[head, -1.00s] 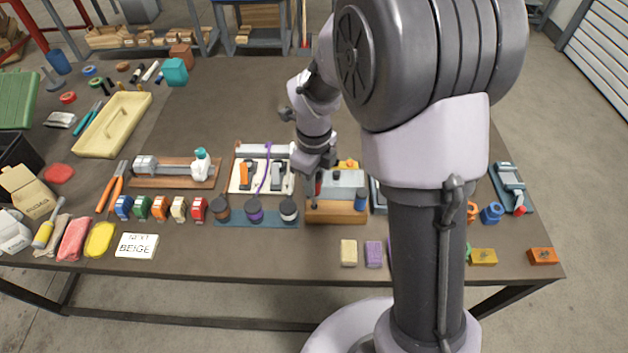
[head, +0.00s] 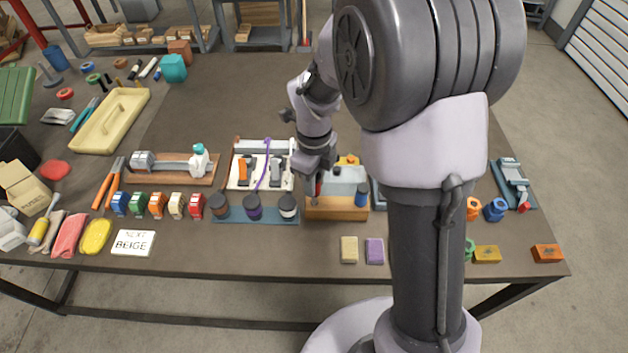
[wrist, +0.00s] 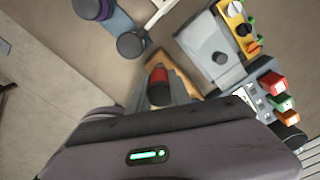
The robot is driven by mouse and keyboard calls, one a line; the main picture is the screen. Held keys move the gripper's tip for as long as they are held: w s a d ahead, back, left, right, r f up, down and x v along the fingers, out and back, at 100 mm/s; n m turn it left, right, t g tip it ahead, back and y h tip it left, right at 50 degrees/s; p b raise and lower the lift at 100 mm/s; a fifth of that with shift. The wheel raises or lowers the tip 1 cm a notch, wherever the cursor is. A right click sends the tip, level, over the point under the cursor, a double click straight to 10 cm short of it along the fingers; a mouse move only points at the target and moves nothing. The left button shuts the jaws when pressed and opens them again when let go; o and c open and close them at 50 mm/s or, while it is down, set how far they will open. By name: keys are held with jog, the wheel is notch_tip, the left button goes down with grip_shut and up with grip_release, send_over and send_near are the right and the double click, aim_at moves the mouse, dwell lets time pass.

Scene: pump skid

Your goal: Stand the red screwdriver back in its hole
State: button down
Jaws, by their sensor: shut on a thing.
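My gripper (head: 315,190) is over the left end of the wooden block (head: 338,214). It is shut on the red screwdriver (head: 319,187), whose red handle (wrist: 160,76) shows between the fingers (wrist: 160,92) in the wrist view. The handle looks roughly upright in the head view. Its lower part is hidden by the fingers, so I cannot tell whether the shank is in a hole. A blue handle (head: 362,195) stands at the right end of the same block.
A blue mat with dark-lidded jars (head: 253,207) lies just left of the block. A grey box (head: 348,178) stands close behind it. Yellow (head: 349,250) and purple (head: 375,251) blocks lie in front.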

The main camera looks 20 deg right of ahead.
jog(key=shift+f+b, duration=1.3)
jog(key=shift+f, duration=0.25)
jog(key=c, duration=1.1)
grip_release()
notch_tip(320, 180, up, 18)
jog(key=p, duration=0.6)
jog(key=shift+f+p, duration=0.25)
jog(key=shift+p, duration=0.1)
